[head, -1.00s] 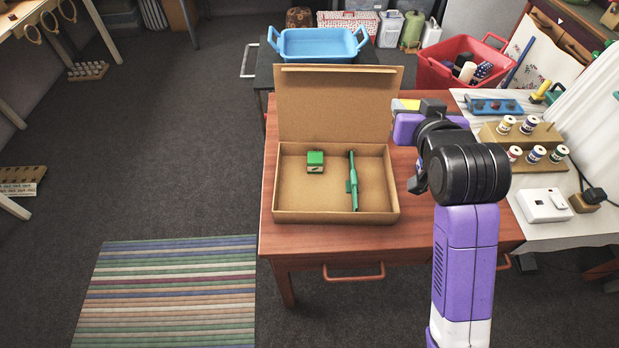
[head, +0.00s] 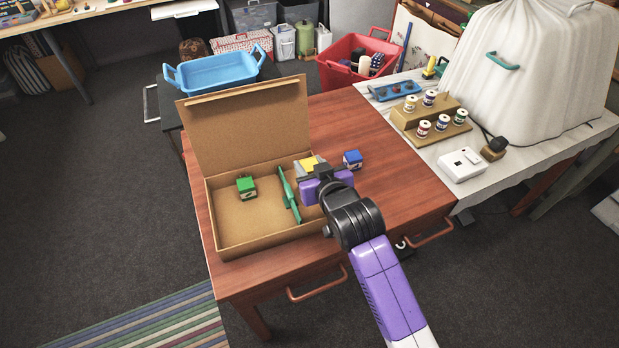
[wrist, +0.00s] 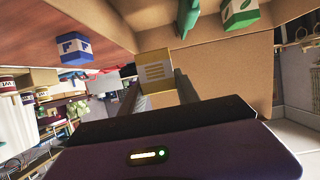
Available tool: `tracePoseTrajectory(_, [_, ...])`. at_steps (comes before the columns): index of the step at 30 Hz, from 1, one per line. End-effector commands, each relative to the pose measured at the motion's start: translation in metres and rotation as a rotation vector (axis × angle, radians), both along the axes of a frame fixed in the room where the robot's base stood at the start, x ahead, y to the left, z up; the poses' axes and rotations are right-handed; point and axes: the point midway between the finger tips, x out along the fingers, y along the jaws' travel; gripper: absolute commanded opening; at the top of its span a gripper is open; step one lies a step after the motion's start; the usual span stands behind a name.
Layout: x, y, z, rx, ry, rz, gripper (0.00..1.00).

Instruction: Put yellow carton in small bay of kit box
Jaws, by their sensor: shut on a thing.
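The yellow carton (head: 309,162) is between the fingers of my gripper (head: 307,169), which is shut on it. In the head view they are at the right side of the open cardboard kit box (head: 232,243); the exact height is hard to tell. In the wrist view the yellow carton (wrist: 154,69) shows between the fingertips (wrist: 157,88). A long green piece (head: 288,194) runs front to back inside the box, left of my gripper, with a narrow strip to its right. My gripper and arm partly hide that strip and the right wall.
A green carton (head: 246,187) stands in the wider left part of the box. A blue carton (head: 352,159) stands on the table (head: 365,120) right of my gripper. The raised lid (head: 246,128) stands behind the box. Spool stands (head: 432,120) are farther right.

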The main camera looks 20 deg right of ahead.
Motion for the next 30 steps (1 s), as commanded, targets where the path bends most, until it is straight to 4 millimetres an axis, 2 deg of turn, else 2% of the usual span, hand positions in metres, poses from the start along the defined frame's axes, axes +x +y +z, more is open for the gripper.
tracePoseTrajectory(4, [0.0,0.0,-0.013,0.0,0.001,0.0,0.0])
tracePoseTrajectory(9, [0.0,0.0,-0.038,0.0,0.002,0.0,0.0])
tracePoseTrajectory(12, [0.0,0.0,-0.045,0.0,0.0,0.0,0.0])
tracePoseTrajectory(30, [0.0,0.0,-0.054,0.0,-0.001,0.001,0.0])
